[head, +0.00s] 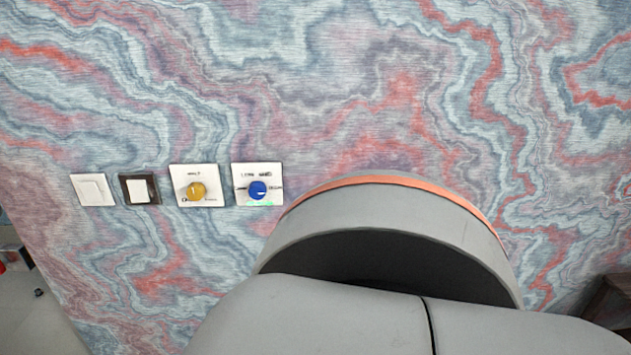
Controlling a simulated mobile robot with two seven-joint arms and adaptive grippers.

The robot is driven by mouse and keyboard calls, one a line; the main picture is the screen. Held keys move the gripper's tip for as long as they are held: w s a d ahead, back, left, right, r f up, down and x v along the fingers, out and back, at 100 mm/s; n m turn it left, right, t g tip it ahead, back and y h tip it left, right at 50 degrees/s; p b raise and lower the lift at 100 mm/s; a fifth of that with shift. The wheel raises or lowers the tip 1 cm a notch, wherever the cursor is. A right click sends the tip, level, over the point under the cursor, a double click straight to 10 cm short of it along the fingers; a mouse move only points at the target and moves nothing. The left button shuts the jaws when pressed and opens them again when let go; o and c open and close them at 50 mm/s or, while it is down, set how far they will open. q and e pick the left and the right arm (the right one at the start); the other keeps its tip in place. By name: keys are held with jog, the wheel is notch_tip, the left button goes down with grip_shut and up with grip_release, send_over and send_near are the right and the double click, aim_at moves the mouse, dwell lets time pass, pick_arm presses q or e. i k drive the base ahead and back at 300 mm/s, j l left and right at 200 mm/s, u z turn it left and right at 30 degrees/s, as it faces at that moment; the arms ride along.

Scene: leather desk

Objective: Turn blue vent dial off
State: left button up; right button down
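The blue dial (257,190) sits on a white square wall plate (239,171), the rightmost in a row of wall fittings. A pale mark shows on the dial's face, and small dark print is on the plate around it, too small to read. The dial is fully visible, close to the left edge of a large grey rounded shape with an orange band that fills the lower middle, likely part of my own arm. Neither of my grippers shows in the head view.
Left of the blue dial are a yellow dial (197,191) on a white plate, a dark-framed switch (139,189) and a white switch (92,190). The wall (330,90) has a marbled pattern and is clear above the row. A dark brown object (611,303) stands at the lower right.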

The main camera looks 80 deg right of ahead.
aim_at(258, 191)
jog(key=z, duration=2.1)
